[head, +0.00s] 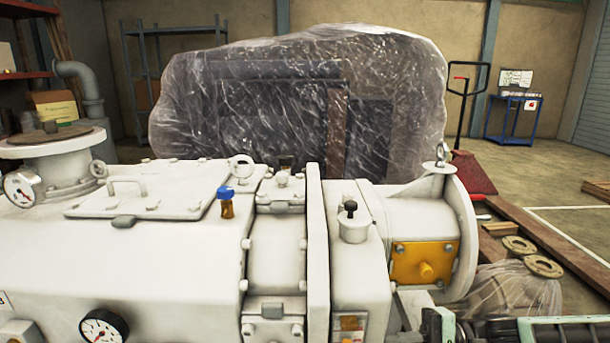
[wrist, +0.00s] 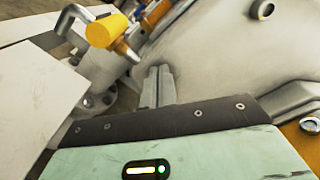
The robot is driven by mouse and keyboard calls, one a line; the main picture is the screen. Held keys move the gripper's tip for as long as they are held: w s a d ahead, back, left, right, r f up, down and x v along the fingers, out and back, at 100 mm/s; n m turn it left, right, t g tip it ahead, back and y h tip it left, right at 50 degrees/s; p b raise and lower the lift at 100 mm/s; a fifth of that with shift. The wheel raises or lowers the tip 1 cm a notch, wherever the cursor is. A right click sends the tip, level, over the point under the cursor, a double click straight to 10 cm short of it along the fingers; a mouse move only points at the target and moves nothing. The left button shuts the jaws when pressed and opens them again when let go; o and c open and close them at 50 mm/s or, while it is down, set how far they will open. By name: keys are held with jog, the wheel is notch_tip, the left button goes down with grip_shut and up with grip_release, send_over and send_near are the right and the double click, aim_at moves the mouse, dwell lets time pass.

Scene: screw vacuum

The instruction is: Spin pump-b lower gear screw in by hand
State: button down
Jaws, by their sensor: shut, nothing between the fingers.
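A large white vacuum pump (head: 150,250) fills the front of the head view. I cannot tell which of its bolts is the lower gear screw of pump-b. In the wrist view my gripper (wrist: 158,86) is shut and empty, its fingers together in front of the white casing (wrist: 215,65). A bolt head (wrist: 263,9) sits on the casing at upper right. Another bolt (wrist: 310,125) sits by an orange plate (wrist: 300,145) at the right edge. No loose screw is visible. The head view shows only part of my arm at the lower right edge.
A yellow-capped fitting with a bent handle (wrist: 105,30) stands left of my fingers. A white flat panel (wrist: 35,100) is at the left. In the head view, a plastic-wrapped load (head: 300,100) stands behind the pump, and a wooden beam (head: 550,235) lies at right.

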jog(key=d, duration=0.6)
jog(key=shift+s+r+p, duration=0.15)
jog(key=shift+s+p, duration=0.15)
jog(key=shift+p, duration=0.15)
